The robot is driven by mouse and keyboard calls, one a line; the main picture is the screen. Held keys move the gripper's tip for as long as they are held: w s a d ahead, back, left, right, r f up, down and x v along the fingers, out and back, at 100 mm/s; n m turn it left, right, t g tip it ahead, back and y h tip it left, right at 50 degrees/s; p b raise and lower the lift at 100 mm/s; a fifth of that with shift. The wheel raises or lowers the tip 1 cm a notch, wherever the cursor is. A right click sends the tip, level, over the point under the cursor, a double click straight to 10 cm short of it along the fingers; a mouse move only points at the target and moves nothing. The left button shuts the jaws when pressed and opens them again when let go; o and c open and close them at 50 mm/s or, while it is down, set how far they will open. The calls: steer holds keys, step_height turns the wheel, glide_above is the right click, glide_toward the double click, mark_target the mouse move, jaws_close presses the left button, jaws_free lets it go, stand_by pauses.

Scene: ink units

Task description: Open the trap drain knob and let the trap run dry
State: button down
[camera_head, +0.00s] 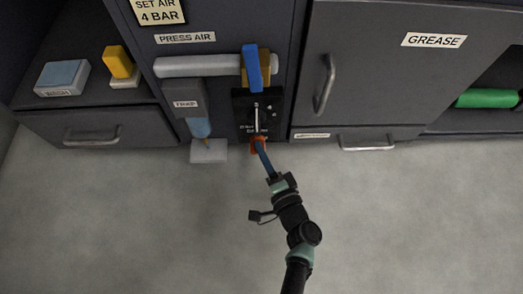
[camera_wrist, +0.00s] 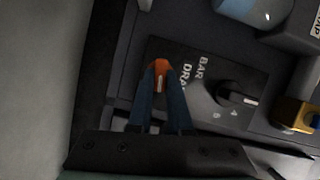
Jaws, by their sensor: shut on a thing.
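The orange drain knob (camera_head: 258,146) sits at the lower end of a black panel (camera_head: 244,108) and shows in the wrist view (camera_wrist: 160,68) beside "DRAIN" lettering. A pale mark on it points down between my fingers in that view. My gripper (camera_head: 262,150) has its blue fingers (camera_wrist: 160,88) shut on the knob's sides. The trap (camera_head: 186,91) is a grey labelled block with a blue bowl (camera_head: 200,128) below. The bowl also shows in the wrist view (camera_wrist: 255,10). A small orange-brown bit shows under the bowl, too small to read. The water level cannot be made out.
A pale tray (camera_head: 208,152) lies below the bowl. A blue lever (camera_head: 252,68) crosses the grey pipe (camera_head: 195,66). A black dial (camera_wrist: 236,94) is near the knob. Cabinet handles (camera_head: 325,84) stick out right. The floor (camera_head: 130,220) in front is clear.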

steer(key=shift+f+m+t+y, duration=0.1)
steer(key=shift+m+t+y, duration=0.2)
steer(key=shift+m, duration=0.6)
steer(key=c, duration=0.8)
jaws_free()
steer(key=shift+c, duration=0.2)
steer(key=p+v, duration=0.4)
steer(key=v, duration=0.9)
steer(key=shift+p, duration=0.4)
steer(key=shift+a, duration=0.1)
